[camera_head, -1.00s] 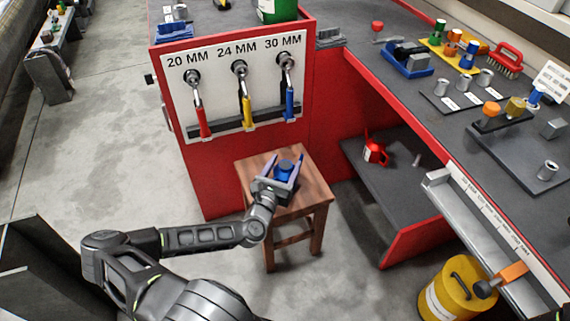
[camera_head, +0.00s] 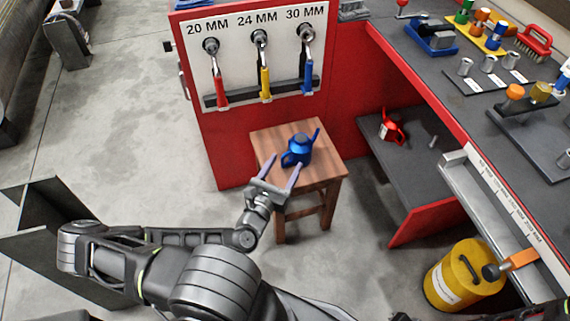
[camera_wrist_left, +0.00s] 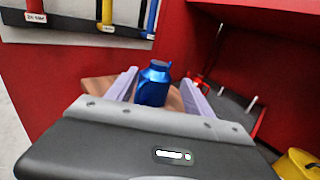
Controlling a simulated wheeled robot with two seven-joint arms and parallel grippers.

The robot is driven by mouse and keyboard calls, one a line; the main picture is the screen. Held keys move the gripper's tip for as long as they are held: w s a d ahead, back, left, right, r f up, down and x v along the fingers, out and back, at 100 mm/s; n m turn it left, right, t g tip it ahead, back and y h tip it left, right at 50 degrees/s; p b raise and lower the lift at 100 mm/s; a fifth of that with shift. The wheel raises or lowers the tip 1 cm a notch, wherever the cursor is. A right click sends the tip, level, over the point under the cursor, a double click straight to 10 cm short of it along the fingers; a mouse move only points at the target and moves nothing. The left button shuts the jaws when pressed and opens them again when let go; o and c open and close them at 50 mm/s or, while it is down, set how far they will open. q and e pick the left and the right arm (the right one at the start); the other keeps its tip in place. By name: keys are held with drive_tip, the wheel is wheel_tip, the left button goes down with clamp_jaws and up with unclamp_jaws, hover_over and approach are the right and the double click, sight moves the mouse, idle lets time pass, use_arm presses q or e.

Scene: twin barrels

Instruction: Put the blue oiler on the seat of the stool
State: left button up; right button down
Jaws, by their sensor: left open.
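The blue oiler (camera_head: 299,150) stands upright on the seat of the wooden stool (camera_head: 326,165), near its middle, with its spout toward the upper right. My left gripper (camera_head: 281,169) is open and empty at the near left edge of the seat, just short of the oiler. In the left wrist view the oiler (camera_wrist_left: 154,84) shows beyond and between the spread pale fingers (camera_wrist_left: 160,88), with the seat (camera_wrist_left: 99,88) partly hidden behind the gripper. My right gripper is not in view.
A red panel with hanging wrenches (camera_head: 262,75) stands behind the stool. A red oiler (camera_head: 391,130) is on the low shelf to the right (camera_head: 415,170). A yellow canister (camera_head: 465,275) stands at lower right. Open floor (camera_head: 140,140) lies left.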

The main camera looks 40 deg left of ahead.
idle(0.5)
use_arm(q)
drive_tip(key=d+f+m+g+h, duration=0.2)
drive_tip(key=d+f+m+h, duration=0.15)
drive_tip(key=d, duration=0.35)
drive_tip(key=d+f+m+g+h, duration=0.1)
drive_tip(key=d+f+m+h, duration=0.15)
drive_tip(key=d+m, duration=0.4)
drive_tip(key=d+f+m+g+h, duration=0.2)
drive_tip(key=d+m+h, duration=0.15)
drive_tip(key=d, duration=0.55)
drive_tip(key=s+d+f+m+g+h, duration=0.2)
drive_tip(key=s+d+f+m+g, duration=0.25)
drive_tip(key=d+m, duration=0.3)
drive_tip(key=s+f+m+g+y, duration=0.2)
drive_tip(key=s+m+g, duration=0.5)
drive_tip(key=s+m, duration=0.4)
drive_tip(key=m, duration=0.5)
drive_tip(key=shift+d+f+y, duration=0.3)
drive_tip(key=shift+f+y, duration=0.05)
